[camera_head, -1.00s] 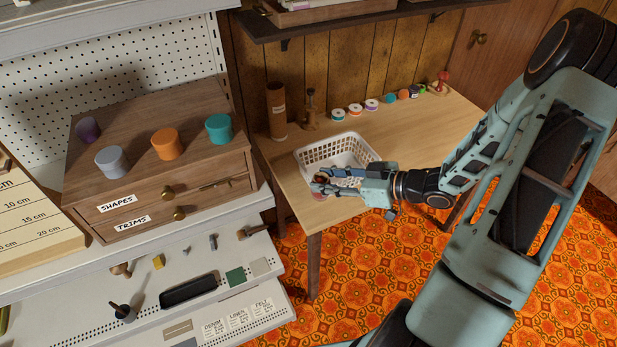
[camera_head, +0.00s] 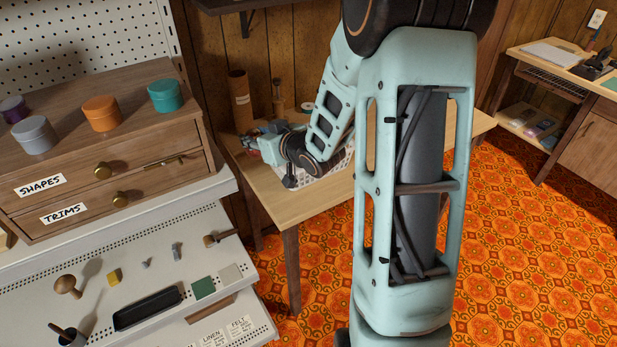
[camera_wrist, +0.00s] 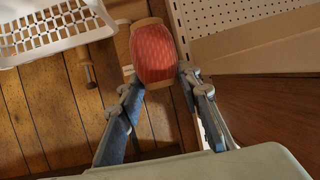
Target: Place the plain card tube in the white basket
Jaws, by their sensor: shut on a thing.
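A brown tube (camera_head: 239,100) with a pale label stands upright at the back left of the wooden table. I see no other card tube. My gripper (camera_head: 254,143) is low over the table's left end, in front of the tube's foot. In the wrist view my gripper (camera_wrist: 158,83) is shut on a red ribbed thing (camera_wrist: 153,52) with a tan rim, like a wound spool. The white basket (camera_head: 333,172) is mostly hidden behind my arm in the head view. Its latticed wall shows at the upper left in the wrist view (camera_wrist: 45,35), apart from the held thing.
A drawer cabinet (camera_head: 105,170) with several lidded tins stands left of the table (camera_head: 310,200). A wooden post stand (camera_head: 278,98) is right of the tube. A shelf is above. My arm hides much of the table.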

